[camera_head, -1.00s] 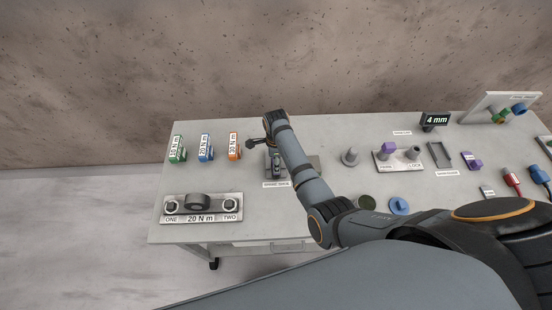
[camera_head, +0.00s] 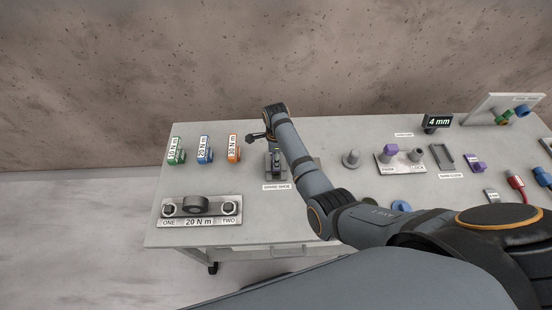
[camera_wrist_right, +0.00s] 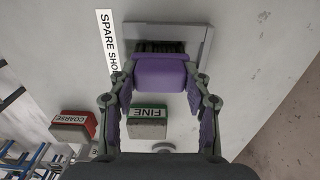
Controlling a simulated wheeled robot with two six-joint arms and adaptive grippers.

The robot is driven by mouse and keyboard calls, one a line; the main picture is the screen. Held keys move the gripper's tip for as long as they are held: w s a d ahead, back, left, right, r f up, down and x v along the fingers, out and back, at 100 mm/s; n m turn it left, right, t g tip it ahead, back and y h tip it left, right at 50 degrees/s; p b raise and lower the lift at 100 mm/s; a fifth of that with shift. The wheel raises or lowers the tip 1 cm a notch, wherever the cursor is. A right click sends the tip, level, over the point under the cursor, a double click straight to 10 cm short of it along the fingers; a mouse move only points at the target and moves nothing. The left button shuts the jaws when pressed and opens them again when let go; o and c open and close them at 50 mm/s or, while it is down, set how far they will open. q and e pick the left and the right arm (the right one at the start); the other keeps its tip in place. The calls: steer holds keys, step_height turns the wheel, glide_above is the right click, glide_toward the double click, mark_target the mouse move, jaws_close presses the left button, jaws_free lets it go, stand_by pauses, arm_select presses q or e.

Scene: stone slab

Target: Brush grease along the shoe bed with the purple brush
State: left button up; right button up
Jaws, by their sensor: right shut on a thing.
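The purple brush (camera_wrist_right: 160,74) is clamped between the fingers of my right gripper (camera_wrist_right: 160,85), seen in the right wrist view. Its dark bristles (camera_wrist_right: 161,47) point into the grey shoe bed (camera_wrist_right: 197,45). I cannot tell whether they touch its floor. A label beginning "SPARE SHO" (camera_wrist_right: 108,42) lies beside the bed. In the head view my right gripper (camera_head: 275,150) is over the bed (camera_head: 274,176) on the table, and my arm partly covers both. My left gripper is not in view.
In the wrist view, red COARSE (camera_wrist_right: 74,126) and green FINE (camera_wrist_right: 148,122) blocks lie close by. In the head view, an orange block (camera_head: 234,148) stands left of the bed, a torque plate (camera_head: 200,221) in front, a grey cone (camera_head: 351,159) to the right. The table's left middle is clear.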

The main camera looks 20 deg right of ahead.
steer(key=shift+s+a+p, duration=0.25)
steer(key=shift+s+p, duration=0.5)
steer(key=shift+s, duration=0.15)
steer(key=shift+s+a, duration=0.1)
steer(key=shift+s, duration=0.3)
steer(key=shift+w+r, duration=0.1)
steer(key=shift+r, duration=4.4)
